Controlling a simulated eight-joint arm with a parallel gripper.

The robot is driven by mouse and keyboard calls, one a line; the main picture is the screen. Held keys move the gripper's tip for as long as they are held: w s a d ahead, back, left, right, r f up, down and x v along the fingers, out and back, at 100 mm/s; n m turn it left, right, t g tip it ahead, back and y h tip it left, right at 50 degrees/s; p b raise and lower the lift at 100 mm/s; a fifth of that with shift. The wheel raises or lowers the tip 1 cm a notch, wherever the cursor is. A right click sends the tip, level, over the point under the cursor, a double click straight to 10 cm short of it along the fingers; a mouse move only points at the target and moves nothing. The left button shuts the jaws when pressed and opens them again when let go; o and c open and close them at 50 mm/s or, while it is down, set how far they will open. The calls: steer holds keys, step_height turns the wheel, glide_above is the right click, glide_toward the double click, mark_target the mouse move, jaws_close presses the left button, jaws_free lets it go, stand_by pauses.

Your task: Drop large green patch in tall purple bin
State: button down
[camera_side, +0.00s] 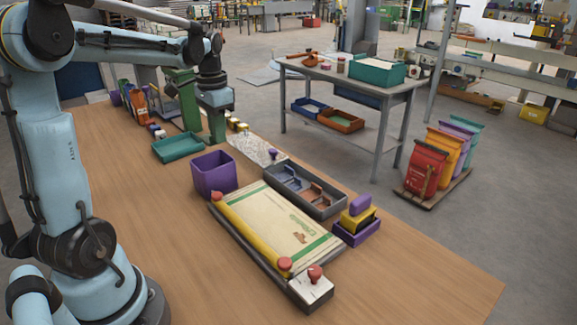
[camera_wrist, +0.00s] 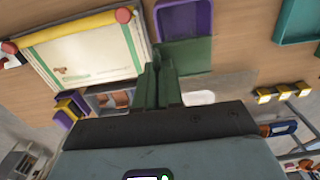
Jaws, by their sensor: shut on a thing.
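The purple bin (camera_side: 214,175) stands open on the wooden table, at the near end of the row left of the sack board. In the wrist view the bin (camera_wrist: 208,14) is at the top middle. My gripper (camera_wrist: 166,70) has green fingers and is shut on the large green patch (camera_wrist: 190,55), a flat dark green piece that shows beside the fingertips, overlapping the bin's lower edge in the picture. In the side view my gripper (camera_side: 217,128) is above the table behind the bin, apart from it. The patch is hard to tell from the fingers there.
A board with a cream sack (camera_side: 285,225) and a yellow roller lies right of the bin. A grey divided tray (camera_side: 305,190) and a small purple holder (camera_side: 356,232) with a yellow block are beyond it. A teal tray (camera_side: 178,147) lies to the left.

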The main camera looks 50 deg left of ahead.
steer(key=shift+s+a+f, duration=0.1)
steer(key=shift+a+f, duration=0.05)
steer(key=shift+a, duration=0.2)
steer(key=shift+f, duration=2.95)
steer(key=c, duration=1.2)
jaws_free()
steer(key=shift+r, duration=0.2)
step_height(320, 180, up, 12)
steer(key=shift+f, duration=0.1)
steer(key=shift+d, duration=0.15)
